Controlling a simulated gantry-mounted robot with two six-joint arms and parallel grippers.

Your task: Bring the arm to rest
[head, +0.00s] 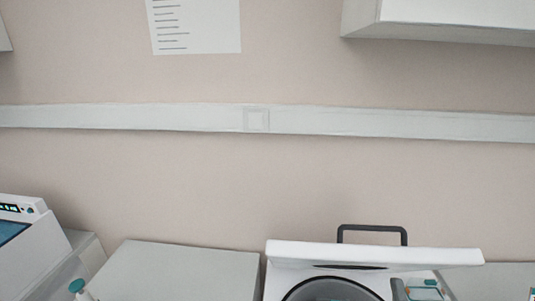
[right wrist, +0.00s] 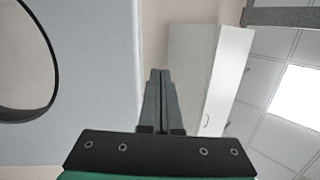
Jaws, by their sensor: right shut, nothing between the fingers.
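My right gripper (right wrist: 160,72) shows in the right wrist view, its two dark grey fingers pressed together with nothing between them. A large pale panel with a dark curved ring (right wrist: 52,62) fills the left side of that view; I cannot tell how far it is from the fingers. In the head view I cannot clearly make out either gripper. A white machine with a raised lid (head: 375,256) and a dark handle (head: 372,229) stands at the bottom right. Its round dark opening (head: 332,290) is cut off by the frame's lower edge.
A grey box (head: 180,268) stands left of the white machine. A device with a screen (head: 22,228) is at the far left. A white cabinet (head: 455,12) hangs at the upper right. A trunking rail (head: 180,117) crosses the otherwise mostly bare wall.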

